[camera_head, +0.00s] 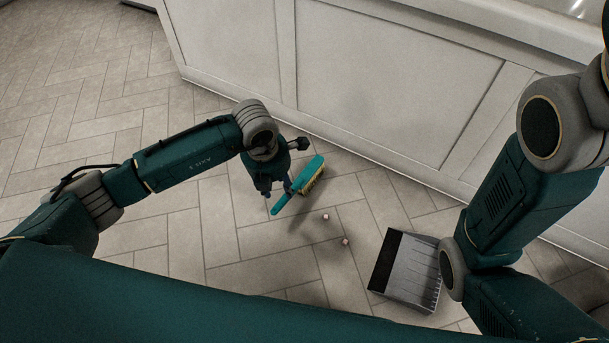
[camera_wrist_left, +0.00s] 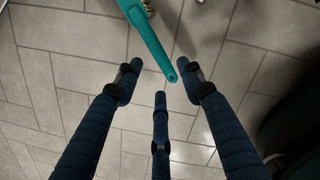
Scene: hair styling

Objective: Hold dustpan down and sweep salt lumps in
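A teal hand brush (camera_head: 299,184) with yellow bristles is at the middle of the floor, its handle pointing down-left. My left gripper (camera_head: 268,188) is just left of the handle. In the left wrist view, its fingers (camera_wrist_left: 160,82) are spread, and the brush handle (camera_wrist_left: 152,45) ends between the two upper fingertips with no clear grip. Two small pinkish salt lumps (camera_head: 325,217) (camera_head: 346,241) lie on the floor between the brush and the dustpan. The grey dustpan (camera_head: 415,268), with a dark left edge, lies beside my right arm. My right gripper is hidden.
A white panelled cabinet or tub side (camera_head: 385,90) runs along the back and right, behind the brush. Tiled floor (camera_head: 90,125) is open at the left. My right arm stands over the dustpan's right side.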

